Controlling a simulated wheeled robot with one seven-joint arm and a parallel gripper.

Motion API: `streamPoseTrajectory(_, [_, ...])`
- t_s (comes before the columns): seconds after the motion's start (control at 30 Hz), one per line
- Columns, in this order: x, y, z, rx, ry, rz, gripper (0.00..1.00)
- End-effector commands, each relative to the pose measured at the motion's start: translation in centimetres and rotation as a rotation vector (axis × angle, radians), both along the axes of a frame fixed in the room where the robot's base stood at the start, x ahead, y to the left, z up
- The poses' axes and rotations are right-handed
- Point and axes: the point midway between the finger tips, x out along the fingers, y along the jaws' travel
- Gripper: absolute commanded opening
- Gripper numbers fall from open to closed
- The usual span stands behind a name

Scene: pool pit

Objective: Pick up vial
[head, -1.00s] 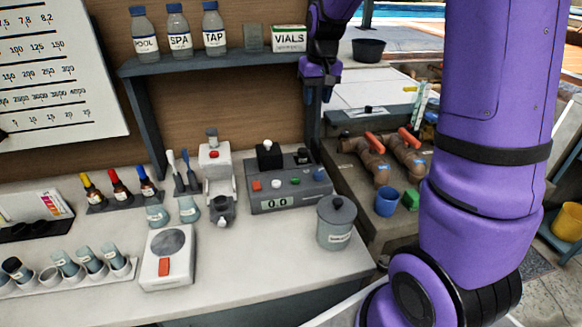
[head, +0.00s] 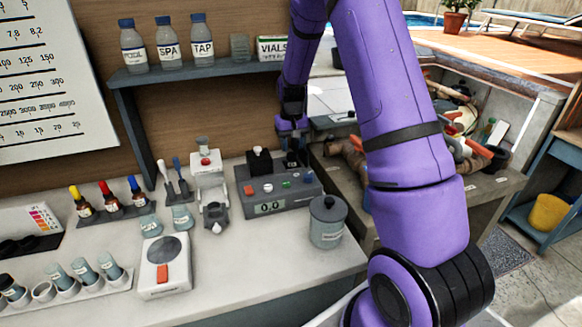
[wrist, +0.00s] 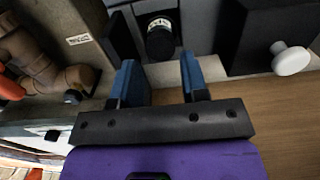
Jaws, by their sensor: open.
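A black-capped vial (wrist: 160,40) with a white label stands in the grey meter in the wrist view, just ahead of my fingertips. In the head view its dark cap (head: 291,159) shows at the back right of the grey meter (head: 270,206), which reads 0.0. My gripper (wrist: 160,75) is open, with its blue fingers apart and nothing between them. In the head view my gripper (head: 292,130) is just above that back right part of the meter. Several other vials (head: 85,272) stand in a white rack at the front left.
A black block with a white knob (wrist: 291,58) stands beside the vial. A lidded grey pot (head: 328,222) is to the meter's right. A shelf (head: 200,72) with bottles and a vials box (head: 272,48) is above. Brown pipes (wrist: 40,65) lie on the other side.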

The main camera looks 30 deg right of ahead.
Motion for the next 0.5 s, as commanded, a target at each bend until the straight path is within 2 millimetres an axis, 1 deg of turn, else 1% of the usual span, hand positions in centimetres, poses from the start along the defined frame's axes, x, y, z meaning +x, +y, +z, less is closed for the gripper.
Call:
streamPoseTrajectory(0.17, [-0.1,0.1,-1.5,0.001,0.003,0.0,0.41])
streamPoseTrajectory(0.3, [-0.2,0.2,-3.5,0.001,0.003,0.0,0.41])
streamPoseTrajectory(0.4, [-0.1,0.2,-4.7,0.001,0.002,0.0,0.41])
streamPoseTrajectory(0.5, [-0.1,0.2,-5.2,0.0,0.0,0.0,0.41])
